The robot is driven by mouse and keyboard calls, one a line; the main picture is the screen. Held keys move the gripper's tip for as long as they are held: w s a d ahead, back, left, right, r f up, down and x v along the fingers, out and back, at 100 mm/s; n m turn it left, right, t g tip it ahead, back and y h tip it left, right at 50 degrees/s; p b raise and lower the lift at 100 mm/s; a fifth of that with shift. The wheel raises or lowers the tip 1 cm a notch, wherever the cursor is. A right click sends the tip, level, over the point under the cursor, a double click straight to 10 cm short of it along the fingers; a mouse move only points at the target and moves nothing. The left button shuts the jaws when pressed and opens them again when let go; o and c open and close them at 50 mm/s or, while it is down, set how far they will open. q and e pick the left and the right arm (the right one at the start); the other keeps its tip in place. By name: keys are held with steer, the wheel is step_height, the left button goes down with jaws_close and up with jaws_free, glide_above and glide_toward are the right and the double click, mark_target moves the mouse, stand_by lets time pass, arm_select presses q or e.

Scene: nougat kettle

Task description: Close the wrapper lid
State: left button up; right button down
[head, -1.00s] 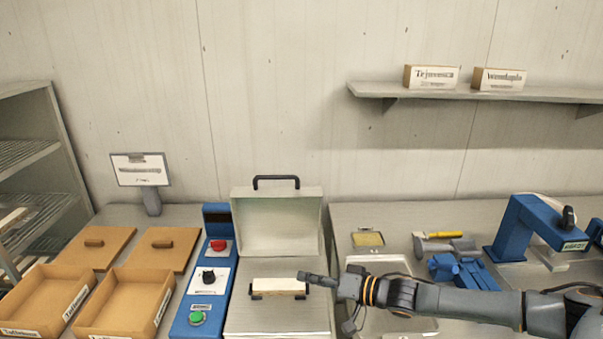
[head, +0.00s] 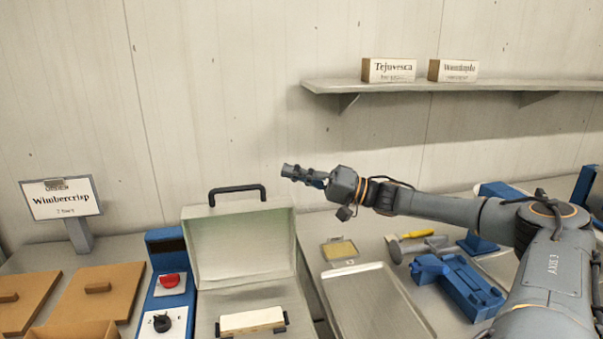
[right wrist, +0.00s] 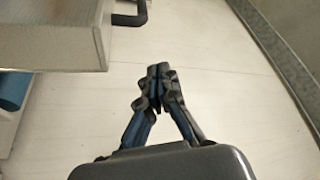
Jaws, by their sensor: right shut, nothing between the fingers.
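The wrapper lid (head: 245,247) stands open and upright at the back of the wrapper, with a dark handle (head: 237,189) on its top edge. In the right wrist view the lid (right wrist: 55,40) is at the upper left, with part of its handle (right wrist: 128,18). A pale bar (head: 252,320) lies in the dark holder on the wrapper bed. My right gripper (head: 288,171) is shut and empty, raised above and to the right of the handle, apart from it. Its closed fingers also show in the right wrist view (right wrist: 158,72). My left gripper is not in view.
A blue control panel (head: 166,280) with a red button stands left of the wrapper. Cardboard lids (head: 100,292) lie farther left by a sign (head: 61,198). A metal tray (head: 372,305) and a blue tool (head: 458,285) are on the right. A shelf (head: 450,86) with two boxes hangs above.

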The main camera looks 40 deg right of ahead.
mark_target(271, 198)
steer(key=w+a+p, duration=0.2)
steer(key=a, duration=0.1)
steer(key=a+p, duration=0.1)
steer(key=shift+w+a+f, duration=0.25)
steer(key=shift+w+a, duration=0.1)
steer(key=shift+w, duration=0.05)
steer(key=shift+s+a+f+p, duration=0.25)
steer(key=shift+s+a+p, duration=0.05)
steer(key=shift+s+p, duration=0.1)
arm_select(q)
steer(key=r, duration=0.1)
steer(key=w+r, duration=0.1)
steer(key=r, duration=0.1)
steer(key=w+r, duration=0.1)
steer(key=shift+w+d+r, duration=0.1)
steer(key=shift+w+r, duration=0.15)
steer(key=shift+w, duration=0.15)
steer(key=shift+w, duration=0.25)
arm_select(e)
steer(key=shift+f, duration=0.1)
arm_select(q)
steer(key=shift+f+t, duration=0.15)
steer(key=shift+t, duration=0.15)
arm_select(e)
steer(key=shift+f, duration=0.1)
